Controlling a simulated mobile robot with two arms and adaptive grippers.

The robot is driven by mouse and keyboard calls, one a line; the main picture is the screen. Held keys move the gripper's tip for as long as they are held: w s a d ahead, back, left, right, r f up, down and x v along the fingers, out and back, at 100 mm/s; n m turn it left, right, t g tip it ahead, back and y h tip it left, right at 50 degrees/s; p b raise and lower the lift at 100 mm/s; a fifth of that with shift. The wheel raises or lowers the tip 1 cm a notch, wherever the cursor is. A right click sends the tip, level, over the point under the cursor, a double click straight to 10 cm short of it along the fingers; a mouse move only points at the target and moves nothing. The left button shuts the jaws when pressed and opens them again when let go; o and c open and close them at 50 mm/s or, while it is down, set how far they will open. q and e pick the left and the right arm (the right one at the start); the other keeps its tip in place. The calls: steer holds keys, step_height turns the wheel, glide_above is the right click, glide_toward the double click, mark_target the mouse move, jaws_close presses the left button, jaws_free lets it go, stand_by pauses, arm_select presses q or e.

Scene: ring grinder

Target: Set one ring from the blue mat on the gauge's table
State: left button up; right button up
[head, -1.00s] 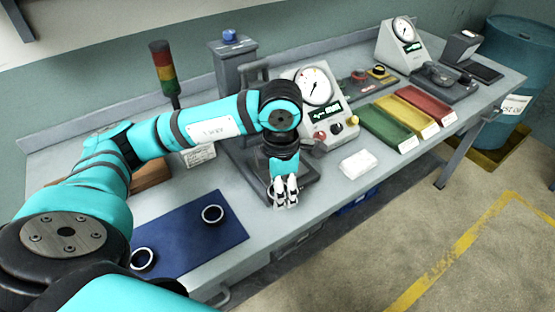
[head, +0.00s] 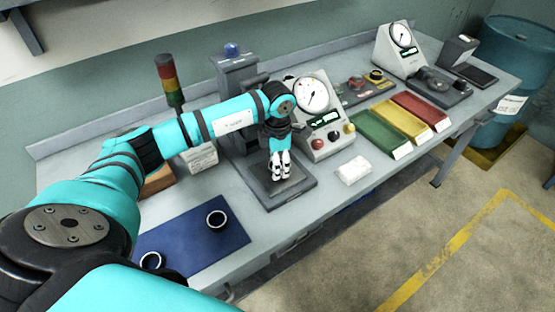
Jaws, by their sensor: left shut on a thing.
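The blue mat (head: 190,246) lies on the bench at the lower left. One dark ring with a bright rim (head: 216,220) is on its right part. A second ring (head: 151,262) is at its lower left, partly hidden by my arm. My left gripper (head: 281,176) points down over the dark base plate (head: 268,194) of the press-like machine with the blue top. It is shut on a ring, which its fingers hide. The dial gauge (head: 402,36) stands at the back right, with its dark table (head: 440,83) in front, bare as far as I see. My right gripper is out of view.
A nearer dial box with knobs (head: 314,95) stands right of my gripper. A white block (head: 353,170) lies at the bench front. Green, yellow and red trays (head: 380,130) lie before the gauge. A signal tower (head: 169,75) stands behind my arm.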

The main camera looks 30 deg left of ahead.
arm_select(q)
steer(key=shift+f, duration=0.1)
steer(key=shift+f, duration=0.15)
steer(key=o, duration=1.2)
steer(key=shift+o, duration=0.2)
steer(key=shift+r, duration=0.65)
step_height(320, 180, up, 11)
steer(key=b, duration=0.2)
steer(key=shift+b, duration=0.35)
steer(key=shift+s+d, duration=0.1)
